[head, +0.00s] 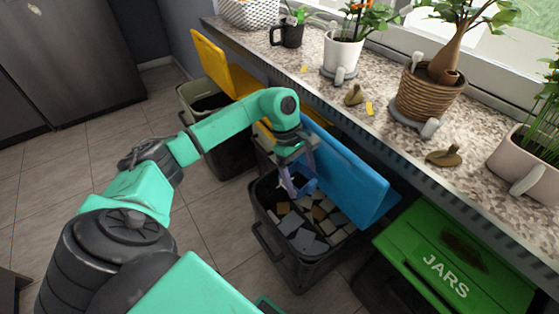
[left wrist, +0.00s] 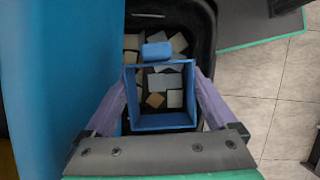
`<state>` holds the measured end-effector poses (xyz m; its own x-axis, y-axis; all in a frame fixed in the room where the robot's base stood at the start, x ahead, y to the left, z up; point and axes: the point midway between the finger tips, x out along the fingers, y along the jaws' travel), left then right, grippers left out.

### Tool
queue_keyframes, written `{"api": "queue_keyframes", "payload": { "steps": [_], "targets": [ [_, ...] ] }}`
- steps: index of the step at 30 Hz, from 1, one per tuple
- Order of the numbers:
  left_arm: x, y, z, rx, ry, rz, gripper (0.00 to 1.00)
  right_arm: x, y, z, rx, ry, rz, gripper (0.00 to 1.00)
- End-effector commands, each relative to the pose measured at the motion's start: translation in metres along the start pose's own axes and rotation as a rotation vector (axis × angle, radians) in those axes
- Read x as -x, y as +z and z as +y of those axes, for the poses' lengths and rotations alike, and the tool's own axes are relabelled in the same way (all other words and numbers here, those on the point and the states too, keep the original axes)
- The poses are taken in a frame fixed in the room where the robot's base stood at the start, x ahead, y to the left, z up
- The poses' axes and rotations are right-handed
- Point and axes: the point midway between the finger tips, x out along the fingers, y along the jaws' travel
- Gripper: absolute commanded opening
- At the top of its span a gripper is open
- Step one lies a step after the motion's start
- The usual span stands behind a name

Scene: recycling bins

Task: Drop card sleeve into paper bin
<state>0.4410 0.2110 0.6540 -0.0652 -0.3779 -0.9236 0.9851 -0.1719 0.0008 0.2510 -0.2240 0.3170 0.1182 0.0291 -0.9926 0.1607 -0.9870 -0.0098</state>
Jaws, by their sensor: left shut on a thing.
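The card sleeve (head: 305,182) is a blue, open-ended rectangular tube. My left gripper (head: 294,184) is shut on it, with a purple finger on either side. In the left wrist view the sleeve (left wrist: 162,122) sits between the fingers, and I look through it at the cards below. The paper bin (head: 284,255) is dark, with its blue lid (head: 345,165) raised, and holds several grey, white and brown pieces. The sleeve is over the bin's opening, apart from the pieces as far as I can tell. My right gripper is not in view.
A green lid marked JARS (head: 445,270) is closed at the right. A bin with a raised yellow lid (head: 212,62) stands at the back left. The speckled counter (head: 385,125) with plants and a black mug (head: 288,35) runs behind the bins. Tiled floor is clear at left.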

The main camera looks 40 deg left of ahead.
Motion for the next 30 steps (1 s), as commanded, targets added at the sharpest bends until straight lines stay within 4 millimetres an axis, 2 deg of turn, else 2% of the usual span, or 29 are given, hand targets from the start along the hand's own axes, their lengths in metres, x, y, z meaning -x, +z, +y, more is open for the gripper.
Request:
{"api": "queue_keyframes", "payload": {
  "steps": [1,4,8,14,24,30],
  "targets": [
    [-0.017,-0.012,0.002,0.057,0.025,0.001,0.4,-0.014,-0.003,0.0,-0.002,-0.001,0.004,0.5],
    [-0.018,-0.019,0.006,0.144,0.06,0.001,0.4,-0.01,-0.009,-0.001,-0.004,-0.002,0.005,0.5],
    [-0.018,-0.021,0.008,0.175,0.073,0.001,0.4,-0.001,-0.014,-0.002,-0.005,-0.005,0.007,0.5],
    [-0.037,-0.028,0.007,0.174,0.07,0.001,0.4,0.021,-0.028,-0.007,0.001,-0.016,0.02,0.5],
    [-0.067,-0.041,0.007,0.171,0.069,0.001,0.4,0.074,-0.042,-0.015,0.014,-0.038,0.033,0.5],
    [-0.07,-0.042,0.007,0.171,0.07,0.001,0.4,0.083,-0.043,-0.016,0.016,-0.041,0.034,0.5]
  ]
}}
